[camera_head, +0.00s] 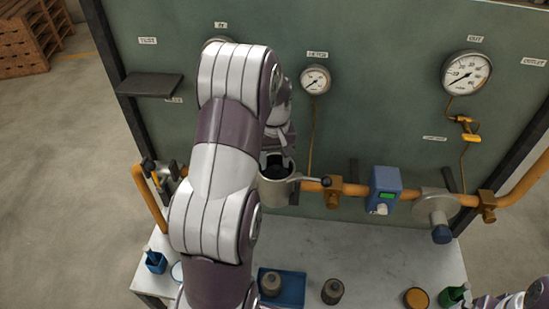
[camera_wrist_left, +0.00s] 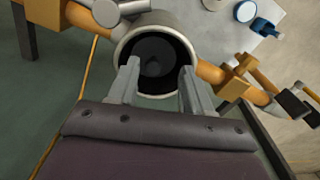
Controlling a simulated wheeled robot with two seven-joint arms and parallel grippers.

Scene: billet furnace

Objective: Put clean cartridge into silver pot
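The silver pot (camera_head: 275,190) is open at the top and sits in the orange pipe line; it also shows in the left wrist view (camera_wrist_left: 120,48). A dark round thing (camera_wrist_left: 155,55) lies inside it; I cannot tell what it is. My left gripper (camera_wrist_left: 158,80) is over the pot's mouth with its fingers apart and nothing visible between them. One grey-brown cartridge (camera_head: 270,284) stands in a blue tray (camera_head: 292,298). Another (camera_head: 332,291) stands on the bare table to its right. Which one is clean I cannot tell. My right arm shows only at the lower right corner.
The panel behind carries gauges (camera_head: 467,73) and a small dark shelf (camera_head: 150,84). A blue meter (camera_head: 385,186) and valve parts line the pipe. A blue cup (camera_head: 157,263) stands on the table's left, an orange-topped round thing (camera_head: 416,298) at right. The table (camera_head: 400,250) behind them is clear.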

